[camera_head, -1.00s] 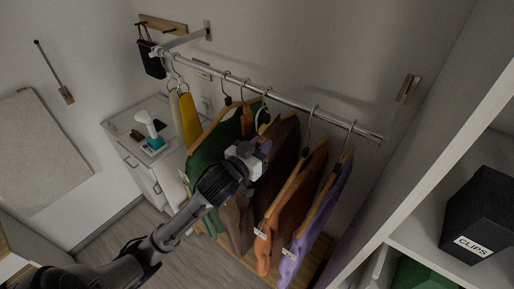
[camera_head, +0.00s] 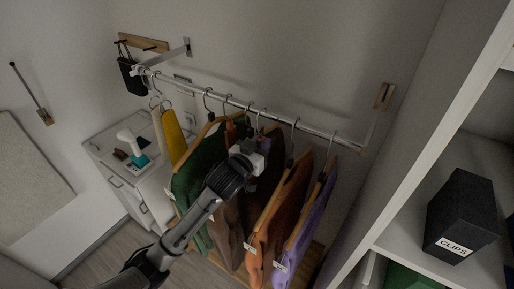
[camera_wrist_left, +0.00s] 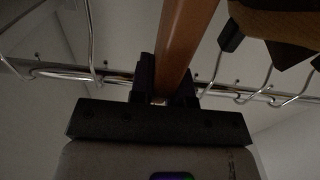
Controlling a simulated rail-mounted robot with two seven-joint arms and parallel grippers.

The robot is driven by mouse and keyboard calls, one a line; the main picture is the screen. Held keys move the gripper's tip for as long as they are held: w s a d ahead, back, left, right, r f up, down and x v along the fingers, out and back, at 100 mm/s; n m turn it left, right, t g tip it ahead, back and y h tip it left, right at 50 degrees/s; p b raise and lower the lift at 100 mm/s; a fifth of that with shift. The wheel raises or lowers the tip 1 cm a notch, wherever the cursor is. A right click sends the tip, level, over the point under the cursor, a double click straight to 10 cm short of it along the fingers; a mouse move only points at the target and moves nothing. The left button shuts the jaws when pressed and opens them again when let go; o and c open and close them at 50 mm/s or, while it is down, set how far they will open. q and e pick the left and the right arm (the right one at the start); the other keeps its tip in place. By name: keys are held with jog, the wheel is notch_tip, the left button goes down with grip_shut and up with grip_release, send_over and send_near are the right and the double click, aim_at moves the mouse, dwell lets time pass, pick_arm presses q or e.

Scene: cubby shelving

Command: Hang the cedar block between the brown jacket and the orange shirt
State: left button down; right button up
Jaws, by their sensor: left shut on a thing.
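My left gripper (camera_head: 258,150) is among the hangers just below the rail. In the left wrist view it (camera_wrist_left: 166,92) is shut on a reddish-brown wooden piece, which looks like the cedar block (camera_wrist_left: 183,35). In the head view the gripper and arm hide most of that piece. The dark brown jacket (camera_head: 264,190) hangs at the gripper, partly covered by it. The orange shirt (camera_head: 278,208) hangs to the right of the gripper, on a wooden hanger. I cannot tell whether the held piece's hook is on the rail. My right gripper is not in view.
The metal rail (camera_head: 318,132) runs above the clothes. A green shirt (camera_head: 197,172) and yellow cloth (camera_head: 173,135) hang left, a purple shirt (camera_head: 310,222) right. A black box marked CLIPS (camera_head: 462,215) sits on the right shelf. A white cabinet (camera_head: 110,165) stands left.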

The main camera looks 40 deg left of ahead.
pick_arm(q)
jog(key=w+a+f+b, duration=0.1)
jog(key=w+f, duration=0.1)
jog(key=w, duration=0.3)
jog(key=shift+w+f, duration=0.2)
jog(key=shift+f, duration=0.15)
dwell(0.4)
dwell(0.4)
jog(key=c, duration=1)
grip_release()
